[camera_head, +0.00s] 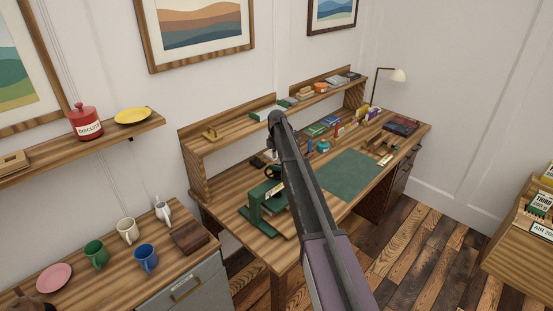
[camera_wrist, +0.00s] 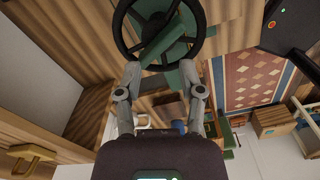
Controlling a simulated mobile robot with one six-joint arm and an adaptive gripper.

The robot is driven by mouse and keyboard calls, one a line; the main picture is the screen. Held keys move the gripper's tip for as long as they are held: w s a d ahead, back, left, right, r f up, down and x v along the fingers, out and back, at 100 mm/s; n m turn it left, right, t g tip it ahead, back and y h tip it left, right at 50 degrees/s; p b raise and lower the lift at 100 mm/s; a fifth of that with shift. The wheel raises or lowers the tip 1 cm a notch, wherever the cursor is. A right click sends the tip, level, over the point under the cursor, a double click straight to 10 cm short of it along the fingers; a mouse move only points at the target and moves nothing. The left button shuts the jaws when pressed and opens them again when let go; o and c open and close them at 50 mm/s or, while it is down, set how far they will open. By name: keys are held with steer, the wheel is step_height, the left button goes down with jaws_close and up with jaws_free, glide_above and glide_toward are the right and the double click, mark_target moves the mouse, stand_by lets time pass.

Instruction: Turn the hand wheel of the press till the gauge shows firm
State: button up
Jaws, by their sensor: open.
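The green press (camera_head: 262,212) stands on the near left part of the desk, partly hidden behind my arm. Its black hand wheel (camera_head: 271,171) sits on top. In the wrist view the wheel (camera_wrist: 119,35) fills the top middle, with the green press body (camera_wrist: 185,75) behind it. My gripper (camera_wrist: 160,70) is open, its two grey fingers spread apart with the tips close to the wheel's near rim. I cannot tell whether they touch it. My gripper is not clearly seen in the head view. I cannot make out the gauge or its reading.
The desk (camera_head: 228,200) also holds a green mat (camera_head: 350,173), books and small items towards the back right. A raised shelf (camera_head: 230,130) runs along its rear. A side cabinet at left carries mugs (camera_head: 146,257) and a pink plate (camera_head: 54,277).

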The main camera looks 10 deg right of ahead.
mark_target(277, 166)
steer(key=shift+r+p, duration=4.25)
steer(key=shift+r, duration=0.3)
steer(key=s+f+m+b, duration=0.5)
steer(key=s+f+b, duration=0.1)
steer(key=s, duration=0.5)
steer(key=s+f+m+b, duration=0.5)
steer(key=s+f+b, duration=0.1)
steer(key=s, duration=0.4)
steer(key=s+f+m+b, duration=0.5)
steer(key=s+f+b, duration=0.1)
steer(key=s, duration=0.5)
steer(key=shift+s, duration=0.3)
steer(key=s+m, duration=0.6)
steer(key=s, duration=0.7)
steer(key=shift+m, duration=0.3)
steer(key=shift+a, duration=0.1)
